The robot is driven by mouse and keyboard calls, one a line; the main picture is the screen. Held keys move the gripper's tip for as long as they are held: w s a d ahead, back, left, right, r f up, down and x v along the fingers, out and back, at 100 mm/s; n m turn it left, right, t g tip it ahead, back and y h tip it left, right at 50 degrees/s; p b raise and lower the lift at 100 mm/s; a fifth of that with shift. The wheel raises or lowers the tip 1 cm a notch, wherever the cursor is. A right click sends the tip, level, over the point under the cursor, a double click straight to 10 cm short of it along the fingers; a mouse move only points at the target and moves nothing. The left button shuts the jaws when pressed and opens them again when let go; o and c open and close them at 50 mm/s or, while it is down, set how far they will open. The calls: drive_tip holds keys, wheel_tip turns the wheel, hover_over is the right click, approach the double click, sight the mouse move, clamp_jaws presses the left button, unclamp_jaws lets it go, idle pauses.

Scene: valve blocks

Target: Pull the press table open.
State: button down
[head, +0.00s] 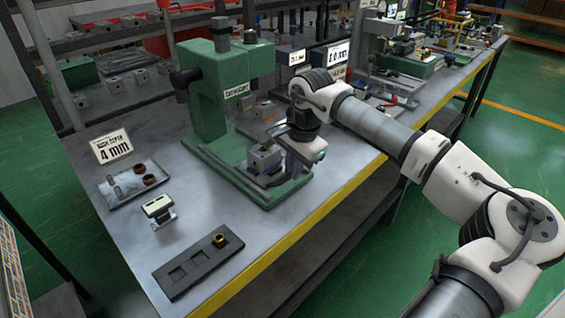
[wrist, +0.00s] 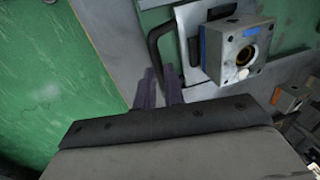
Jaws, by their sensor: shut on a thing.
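The green press (head: 205,95) stands on the workbench. A grey valve block (head: 263,158) sits at the press's base, on its table. In the wrist view the light press table (wrist: 188,22) carries the block (wrist: 240,48), which has a blue mark and a brass-ringed bore. A black bar handle (wrist: 154,38) sticks out from the table's left side. My gripper (wrist: 160,88) is shut on the handle's lower part; the exact contact is partly hidden by the gripper body. In the head view my gripper (head: 286,172) is low in front of the press, beside the block.
On the workbench (head: 225,262) lie a dark tray with a brass ring (head: 195,262), a small gauge block (head: 158,208) and a metal tray of rings (head: 130,185). A "4 mm" sign (head: 112,148) stands behind. The yellow bench edge (head: 300,238) runs along the front, with open floor beyond.

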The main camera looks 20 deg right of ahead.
drive_tip(key=shift+d, duration=0.1)
drive_tip(key=c, duration=1.5)
unclamp_jaws()
drive_tip(key=shift+r, duration=0.1)
wheel_tip(320, 180, up, 14)
drive_tip(key=s, duration=0.2)
drive_tip(key=shift+s+d+f+b, duration=0.15)
drive_tip(key=shift+d+f+b, duration=0.1)
drive_tip(key=shift+d+b, duration=0.1)
drive_tip(key=shift+f, duration=0.1)
